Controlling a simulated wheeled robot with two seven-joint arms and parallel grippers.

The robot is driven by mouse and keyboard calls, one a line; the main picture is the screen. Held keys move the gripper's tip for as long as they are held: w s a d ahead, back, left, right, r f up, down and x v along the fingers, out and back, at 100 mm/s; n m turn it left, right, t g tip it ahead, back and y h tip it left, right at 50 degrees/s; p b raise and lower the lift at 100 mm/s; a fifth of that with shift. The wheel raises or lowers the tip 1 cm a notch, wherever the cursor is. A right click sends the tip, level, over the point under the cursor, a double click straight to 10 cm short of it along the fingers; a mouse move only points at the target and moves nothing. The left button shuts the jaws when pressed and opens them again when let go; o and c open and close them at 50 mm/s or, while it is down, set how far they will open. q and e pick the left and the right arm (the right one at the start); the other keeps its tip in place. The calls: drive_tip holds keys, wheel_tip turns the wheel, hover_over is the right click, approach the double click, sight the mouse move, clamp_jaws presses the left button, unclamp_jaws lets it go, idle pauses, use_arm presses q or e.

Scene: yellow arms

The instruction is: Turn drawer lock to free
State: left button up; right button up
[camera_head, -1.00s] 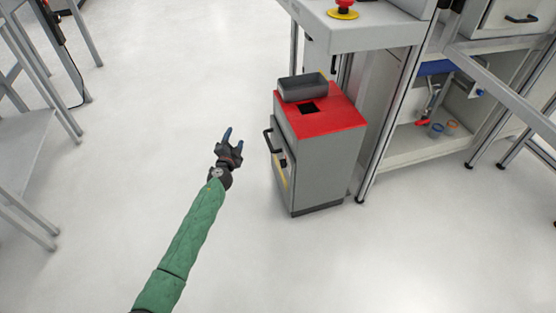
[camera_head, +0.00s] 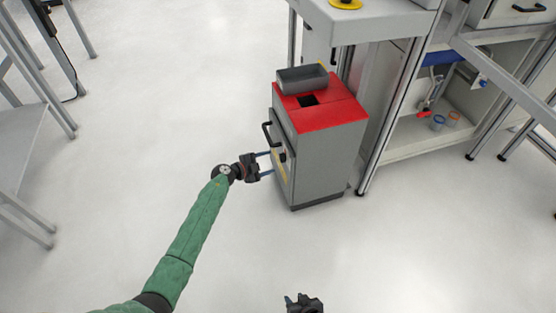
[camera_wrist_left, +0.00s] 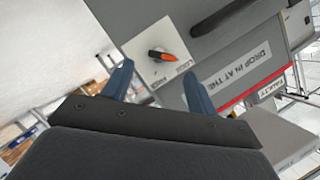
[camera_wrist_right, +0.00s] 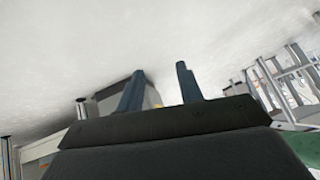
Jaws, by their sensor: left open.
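The grey cabinet (camera_head: 330,160) with a red top stands right of centre in the head view. Its front carries a black drawer handle (camera_head: 268,135). The drawer lock, an orange and black knob (camera_wrist_left: 162,55) on a white plate (camera_wrist_left: 150,45), shows in the left wrist view between and beyond my left fingertips. My left gripper (camera_head: 268,163) is open and empty in front of the cabinet's front, its fingers pointing at the lock. No contact is clear. My right gripper (camera_head: 292,299) is low at the bottom edge of the head view; its fingers stand apart and empty in the right wrist view (camera_wrist_right: 160,75).
A workbench frame (camera_head: 385,140) stands close on the right. Grey metal racks (camera_head: 30,130) are on the far left. The floor left and front is clear.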

sight(283, 157)
use_arm(q)
drive_tip(key=shift+b+x, duration=0.5)
drive_tip(key=shift+x, duration=2.4)
use_arm(e)
drive_tip(key=shift+w+a+r+t, duration=0.15)
drive_tip(key=shift+w+r+t, duration=0.35)
drive_tip(key=shift+w+r, duration=0.5)
drive_tip(key=shift+w+a+r+t, duration=0.15)
drive_tip(key=shift+w+r+t, duration=0.35)
drive_tip(key=shift+w+r, duration=0.4)
drive_tip(key=shift+w+f, duration=0.15)
